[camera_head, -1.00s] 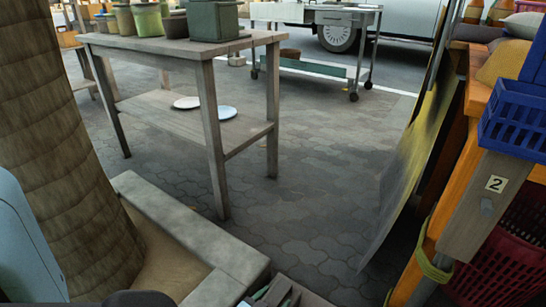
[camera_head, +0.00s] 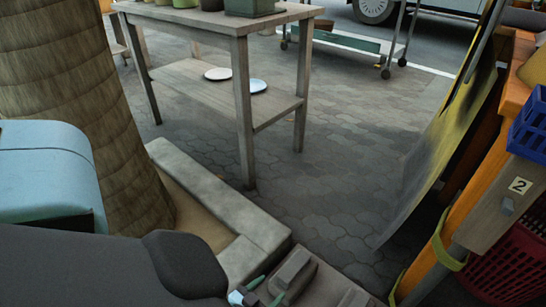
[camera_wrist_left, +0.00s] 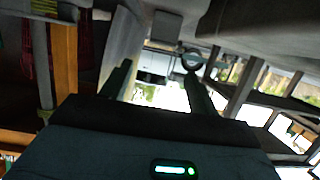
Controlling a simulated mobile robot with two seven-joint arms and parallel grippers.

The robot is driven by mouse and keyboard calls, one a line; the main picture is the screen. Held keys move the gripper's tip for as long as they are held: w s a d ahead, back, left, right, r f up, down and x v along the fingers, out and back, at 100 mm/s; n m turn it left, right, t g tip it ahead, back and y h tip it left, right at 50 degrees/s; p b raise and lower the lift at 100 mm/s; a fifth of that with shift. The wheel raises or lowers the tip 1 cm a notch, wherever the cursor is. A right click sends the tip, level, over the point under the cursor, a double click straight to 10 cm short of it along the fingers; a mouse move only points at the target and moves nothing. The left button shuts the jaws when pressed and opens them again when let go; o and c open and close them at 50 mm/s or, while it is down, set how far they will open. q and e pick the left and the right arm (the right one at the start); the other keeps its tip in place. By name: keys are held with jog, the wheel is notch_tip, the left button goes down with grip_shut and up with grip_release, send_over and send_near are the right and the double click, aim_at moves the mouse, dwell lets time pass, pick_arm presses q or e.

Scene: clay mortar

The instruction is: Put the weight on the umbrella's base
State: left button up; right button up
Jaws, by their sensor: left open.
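My left gripper (camera_wrist_left: 158,82) shows in the left wrist view, with its two dark fingers apart and nothing between them. In the head view, my left arm fills the lower left and I cannot make out the fingers clearly. Grey blocks with raised tops (camera_head: 293,270), possibly the weight or part of the umbrella's base, stand at the bottom edge beside the stone curb. They are cut off by the frame, so I cannot tell which they are. No whole umbrella is recognisable. My right gripper is not in view.
A stone curb (camera_head: 215,200) surrounds a thick trunk (camera_head: 75,70) at left. A wooden table (camera_head: 240,100) with plates on its lower shelf stands behind. A hanging sheet (camera_head: 440,150), blue crate (camera_head: 530,135) and red basket (camera_head: 495,255) crowd the right. Paving between is clear.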

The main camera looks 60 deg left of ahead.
pick_arm(q)
jog(key=shift+s, duration=0.15)
jog(key=s+d+m+g+h, duration=0.25)
jog(key=s+d, duration=0.25)
jog(key=s, duration=0.5)
jog(key=s+d+m+g+h, duration=0.1)
jog(key=s+d+g+h, duration=0.3)
jog(key=s, duration=0.6)
jog(key=s+d+r+g+y, duration=0.1)
jog(key=s+r+g, duration=0.1)
jog(key=s, duration=0.5)
jog(key=s+d+r+m+g, duration=0.1)
jog(key=s+r, duration=0.3)
jog(key=s, duration=0.4)
jog(key=shift+s+r+g+y, duration=0.3)
jog(key=shift+r+g+y, duration=0.05)
jog(key=shift+g, duration=0.1)
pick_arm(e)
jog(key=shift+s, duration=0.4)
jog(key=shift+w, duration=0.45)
